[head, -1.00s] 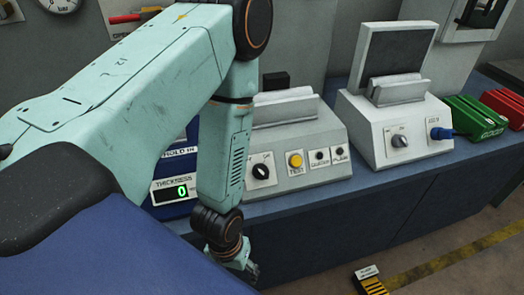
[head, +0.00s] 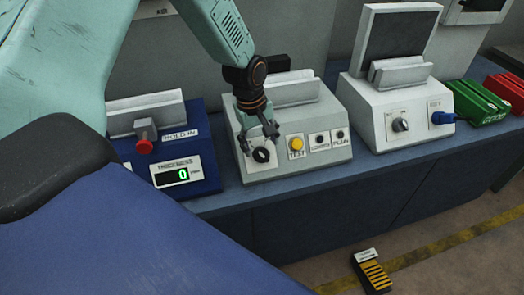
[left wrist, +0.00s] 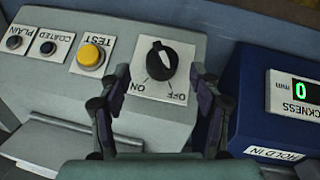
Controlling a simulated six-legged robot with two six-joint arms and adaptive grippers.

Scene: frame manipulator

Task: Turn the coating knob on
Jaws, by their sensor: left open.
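The coating knob (head: 261,155) is a black rotary knob on a white plate marked ON and OFF, on the sloped front of the middle grey station (head: 319,125). In the left wrist view the knob (left wrist: 161,63) appears upside down, with ON at lower left and OFF at lower right; I cannot tell which label it is set to. My left gripper (head: 258,141) is open just over the knob. In the left wrist view its two fingers (left wrist: 161,73) are on either side of the knob, with no clear contact. My right gripper is not in view.
A yellow TEST button (head: 297,144) and two small black buttons sit beside the knob. A blue station (head: 205,158) with a red button (head: 144,146) and a display reading 0 is at left. A white station (head: 374,125) with another knob (head: 400,125) is at right.

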